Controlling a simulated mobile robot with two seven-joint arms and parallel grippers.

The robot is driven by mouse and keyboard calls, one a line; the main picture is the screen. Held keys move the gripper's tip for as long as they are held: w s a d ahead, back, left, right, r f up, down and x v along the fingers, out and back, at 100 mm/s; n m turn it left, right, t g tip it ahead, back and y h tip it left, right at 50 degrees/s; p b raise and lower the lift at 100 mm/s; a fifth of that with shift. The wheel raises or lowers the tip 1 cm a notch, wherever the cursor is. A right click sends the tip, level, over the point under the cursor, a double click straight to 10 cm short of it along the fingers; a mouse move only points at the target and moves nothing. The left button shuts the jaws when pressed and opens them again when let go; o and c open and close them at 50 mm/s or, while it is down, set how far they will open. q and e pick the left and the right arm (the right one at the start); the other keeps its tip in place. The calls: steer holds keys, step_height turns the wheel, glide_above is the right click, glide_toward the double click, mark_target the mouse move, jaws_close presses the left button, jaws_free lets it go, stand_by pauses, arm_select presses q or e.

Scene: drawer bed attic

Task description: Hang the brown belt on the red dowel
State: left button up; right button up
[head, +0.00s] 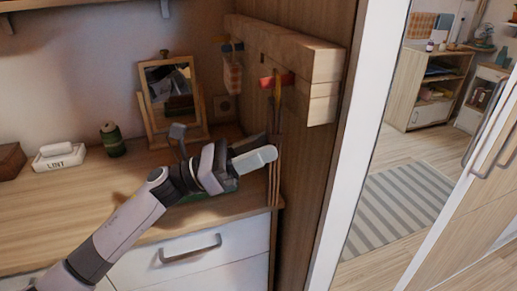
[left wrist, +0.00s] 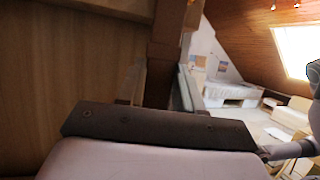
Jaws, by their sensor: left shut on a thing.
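The brown belt (head: 275,180) hangs as narrow strips beside the wooden side panel, in the right half of the head view. My left gripper (head: 267,150) is shut on it partway down. The red dowel (head: 286,80) sticks out from the wooden rail above the gripper. A tan strip crosses the dowel and runs down toward the belt; I cannot tell whether the belt rests over the dowel or passes beside it. In the left wrist view a dark brown upright strip (left wrist: 166,45), likely the belt, rises behind my gripper's body. My right gripper is not in view.
The wooden rail (head: 290,45) also carries a blue peg with a checked cloth item (head: 233,76). A mirror (head: 172,95), a green jar (head: 112,140), a white LINT box (head: 59,156) and a brown box (head: 9,160) stand on the dresser top (head: 60,215). A doorway opens at right.

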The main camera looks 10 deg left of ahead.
arm_select(q)
steer(key=o, duration=1.2)
